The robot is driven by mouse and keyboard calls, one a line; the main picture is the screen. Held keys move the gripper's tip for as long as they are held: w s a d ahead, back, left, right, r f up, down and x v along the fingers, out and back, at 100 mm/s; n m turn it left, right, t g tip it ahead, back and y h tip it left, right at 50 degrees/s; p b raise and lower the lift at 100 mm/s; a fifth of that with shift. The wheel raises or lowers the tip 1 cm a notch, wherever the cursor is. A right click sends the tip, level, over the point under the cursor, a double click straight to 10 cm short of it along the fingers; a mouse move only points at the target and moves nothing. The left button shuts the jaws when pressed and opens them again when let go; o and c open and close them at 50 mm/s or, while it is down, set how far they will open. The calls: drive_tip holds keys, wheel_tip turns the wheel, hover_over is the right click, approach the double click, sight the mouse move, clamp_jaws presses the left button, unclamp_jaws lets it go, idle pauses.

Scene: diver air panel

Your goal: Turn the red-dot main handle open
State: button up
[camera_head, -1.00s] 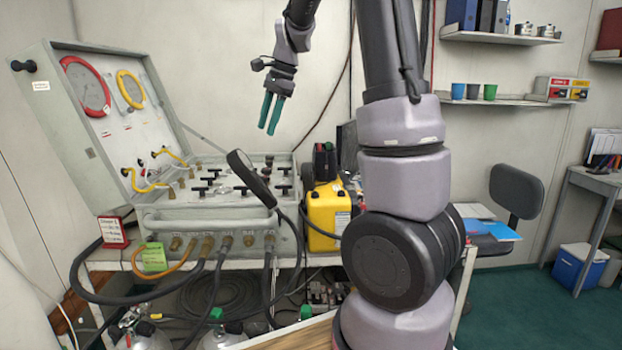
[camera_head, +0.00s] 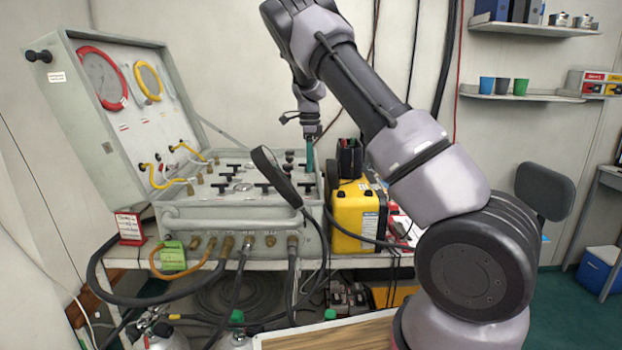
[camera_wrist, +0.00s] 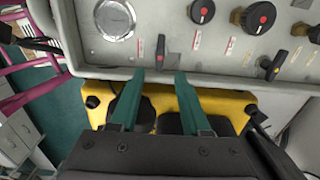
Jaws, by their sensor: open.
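The air panel (camera_head: 180,215) is an open grey case with knobs, black T-handles and gauges. In the wrist view its face (camera_wrist: 180,58) shows two round black knobs with red centres, one at the top middle (camera_wrist: 201,11) and one right of it (camera_wrist: 258,17).
A yellow case (camera_head: 358,215) stands right of the panel, below my fingers in the wrist view. A black handset (camera_head: 275,176) stands at the panel's front. Hoses (camera_head: 130,290) hang from the front. A chair (camera_head: 545,190) stands farther right.

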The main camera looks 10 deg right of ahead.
sight(309, 183)
wheel_tip(309, 183, down, 6)
drive_tip(key=shift+r, duration=0.1)
clamp_jaws()
